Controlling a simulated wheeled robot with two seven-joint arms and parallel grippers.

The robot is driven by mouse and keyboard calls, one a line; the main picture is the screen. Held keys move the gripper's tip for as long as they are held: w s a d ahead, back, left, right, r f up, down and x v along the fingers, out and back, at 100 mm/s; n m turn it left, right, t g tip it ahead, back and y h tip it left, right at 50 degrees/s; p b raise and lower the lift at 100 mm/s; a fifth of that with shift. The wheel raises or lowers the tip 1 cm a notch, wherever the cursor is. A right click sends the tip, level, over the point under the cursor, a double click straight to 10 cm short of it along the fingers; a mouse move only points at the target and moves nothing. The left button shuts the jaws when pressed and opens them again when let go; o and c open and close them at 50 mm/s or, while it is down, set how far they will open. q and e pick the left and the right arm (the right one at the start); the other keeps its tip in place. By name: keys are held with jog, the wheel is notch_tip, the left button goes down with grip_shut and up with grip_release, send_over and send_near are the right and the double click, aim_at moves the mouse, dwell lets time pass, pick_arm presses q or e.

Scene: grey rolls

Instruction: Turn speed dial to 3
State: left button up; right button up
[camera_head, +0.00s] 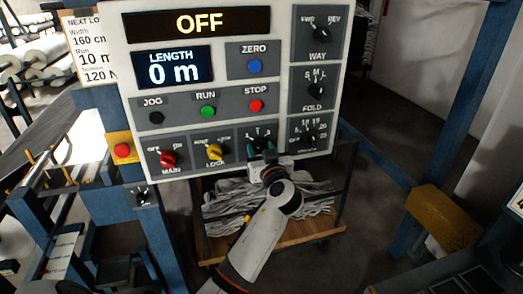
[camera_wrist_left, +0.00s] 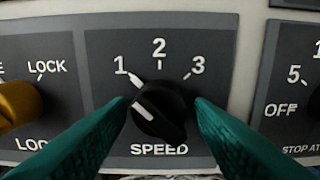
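The speed dial (camera_wrist_left: 160,112) is a black knob on a grey plate marked 1, 2 and 3, with SPEED printed below. Its white marking lies on the upper-left side, toward the 1. My left gripper (camera_wrist_left: 161,104) has its two green fingers spread, one on each side of the dial. I cannot tell whether either fingertip touches it. In the head view my left gripper (camera_head: 262,153) is at the panel's lower edge and hides most of the speed dial. My right gripper is not in view.
The control panel (camera_head: 225,120) shows OFF and 0 m. The yellow lock switch (camera_head: 215,152) is left of the speed dial; the stop-at dial (camera_head: 307,136) is right of it. A red emergency button (camera_head: 122,150) sits farther left.

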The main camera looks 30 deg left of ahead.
pick_arm(q)
jog(key=c, duration=0.7)
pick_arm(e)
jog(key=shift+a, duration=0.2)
